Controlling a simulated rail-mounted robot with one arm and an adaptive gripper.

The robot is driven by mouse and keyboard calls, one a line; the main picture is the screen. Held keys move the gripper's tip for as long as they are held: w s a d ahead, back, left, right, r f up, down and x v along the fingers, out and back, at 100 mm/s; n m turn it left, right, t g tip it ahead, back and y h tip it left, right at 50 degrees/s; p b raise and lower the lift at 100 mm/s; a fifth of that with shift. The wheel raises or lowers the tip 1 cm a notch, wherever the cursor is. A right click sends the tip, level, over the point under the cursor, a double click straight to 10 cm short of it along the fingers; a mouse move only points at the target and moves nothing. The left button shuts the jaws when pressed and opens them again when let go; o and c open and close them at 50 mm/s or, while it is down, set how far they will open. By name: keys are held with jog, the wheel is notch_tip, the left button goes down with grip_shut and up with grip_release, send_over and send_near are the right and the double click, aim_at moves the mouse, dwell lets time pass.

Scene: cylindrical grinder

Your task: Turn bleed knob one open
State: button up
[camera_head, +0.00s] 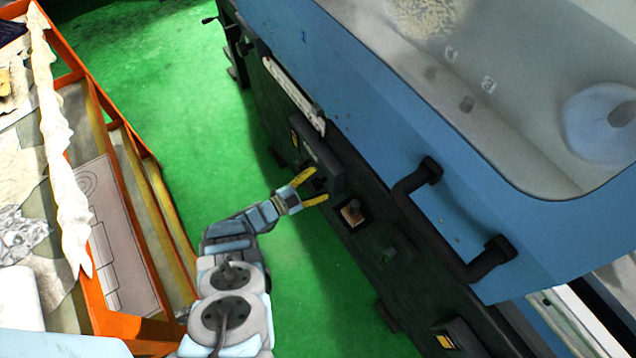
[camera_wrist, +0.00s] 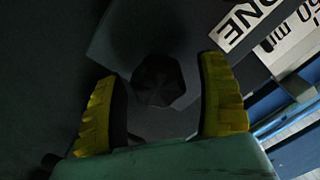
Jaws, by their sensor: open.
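In the wrist view a dark, many-sided knob (camera_wrist: 158,80) stands on a dark grey panel. It sits between and just beyond the yellow fingertips of my gripper (camera_wrist: 160,100). The fingers are open, one on each side of the knob, with a gap on both sides. A white label ending in "ONE" (camera_wrist: 240,22) is at the upper right of the knob. In the head view my gripper (camera_head: 313,188) reaches the dark control box (camera_head: 325,165) on the machine's front. The knob itself is too dark to make out there.
The blue grinder cover (camera_head: 390,120) with a black handle (camera_head: 440,220) is right of my gripper. A recessed opening (camera_head: 352,212) lies just below the control box. An orange-framed workbench (camera_head: 115,320) stands at the left. Green floor (camera_head: 190,90) is clear between them.

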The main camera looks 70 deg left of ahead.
jog(key=c, duration=1.2)
jog(key=shift+d+f+n, duration=0.1)
jog(key=shift+f+n, duration=0.15)
jog(key=shift+n, duration=0.05)
jog(key=shift+r, duration=0.25)
jog(key=o, duration=1.2)
jog(key=shift+w, duration=0.1)
jog(key=s+d, duration=0.1)
jog(key=s, duration=1.1)
jog(key=shift+d, duration=0.35)
